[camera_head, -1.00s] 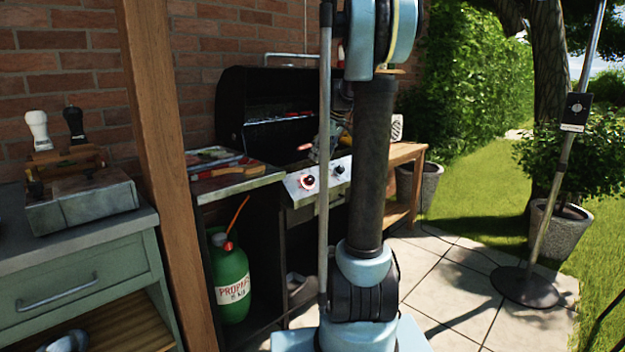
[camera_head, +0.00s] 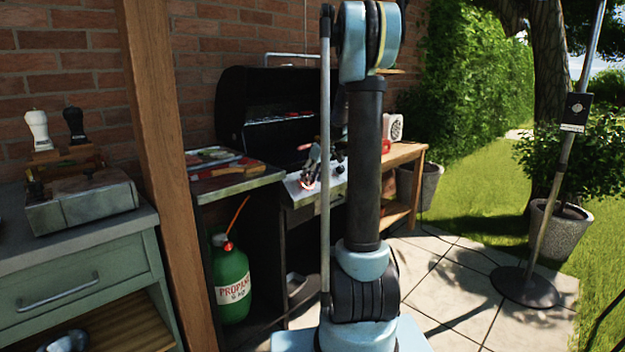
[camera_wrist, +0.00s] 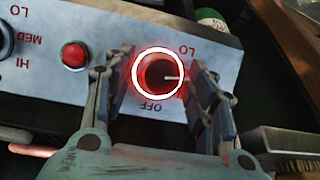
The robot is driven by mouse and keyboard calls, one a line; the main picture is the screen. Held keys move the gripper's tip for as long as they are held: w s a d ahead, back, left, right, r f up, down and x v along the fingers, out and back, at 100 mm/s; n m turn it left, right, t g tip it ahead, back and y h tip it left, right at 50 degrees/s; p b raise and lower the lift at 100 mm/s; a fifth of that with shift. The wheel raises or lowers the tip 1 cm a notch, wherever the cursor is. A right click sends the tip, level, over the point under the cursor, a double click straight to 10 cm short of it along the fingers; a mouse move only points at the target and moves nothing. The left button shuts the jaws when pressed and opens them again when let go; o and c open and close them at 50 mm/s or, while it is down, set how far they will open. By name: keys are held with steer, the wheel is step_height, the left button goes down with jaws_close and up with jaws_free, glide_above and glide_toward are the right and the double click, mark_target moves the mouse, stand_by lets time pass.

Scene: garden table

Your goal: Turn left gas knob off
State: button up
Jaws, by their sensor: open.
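The left gas knob (camera_wrist: 163,76) is dark, with a glowing white and red ring, on the grill's silver control panel (camera_wrist: 225,57). In the wrist view it lies between the two fingers of my gripper (camera_wrist: 158,88). The fingers stand open on either side of it, and I cannot tell whether they touch it. A pale mark on the knob points to the right in that view, between the LO and OFF labels. In the head view my gripper (camera_head: 310,172) is at the panel's front and covers much of the knob.
A red button (camera_wrist: 75,55) and another knob (camera_wrist: 4,40) are on the same panel. The open grill (camera_head: 270,110) has a side shelf (camera_head: 205,190) with food and a board. A green propane tank (camera_head: 231,282) stands below. A wooden post (camera_head: 165,170) is at the left.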

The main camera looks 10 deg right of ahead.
steer(key=c, duration=1)
steer(key=shift+d, duration=0.1)
